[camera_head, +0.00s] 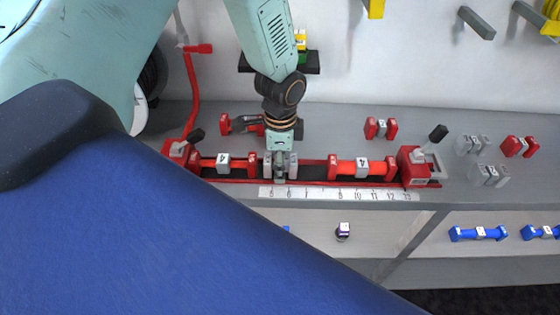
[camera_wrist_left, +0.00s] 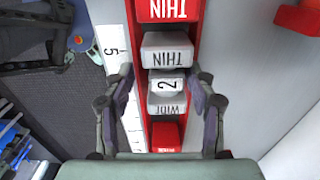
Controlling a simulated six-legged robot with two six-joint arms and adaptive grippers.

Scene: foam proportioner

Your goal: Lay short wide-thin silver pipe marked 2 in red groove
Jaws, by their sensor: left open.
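The short silver pipe (camera_wrist_left: 166,85) is marked 2 at its middle, with one end labelled THIN and the other WIDE. It lies in the red groove (camera_wrist_left: 194,28) between red pieces. In the head view my left gripper (camera_head: 280,178) points down over it and hides its middle; a silver end (camera_head: 294,165) shows beside the fingers. In the left wrist view the open fingers of my left gripper (camera_wrist_left: 166,80) stand on both sides of the pipe, with gaps between them and it. My right gripper is not in view.
Red pipes marked 4 (camera_head: 223,163) (camera_head: 361,168) lie in the groove on both sides. Red clamps with black-knobbed levers (camera_head: 413,165) stand at its ends. A white number scale (camera_head: 335,194) runs along the front. More red and silver pipes (camera_head: 490,175) lie to the right; blue ones (camera_head: 480,233) lie on the lower shelf.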

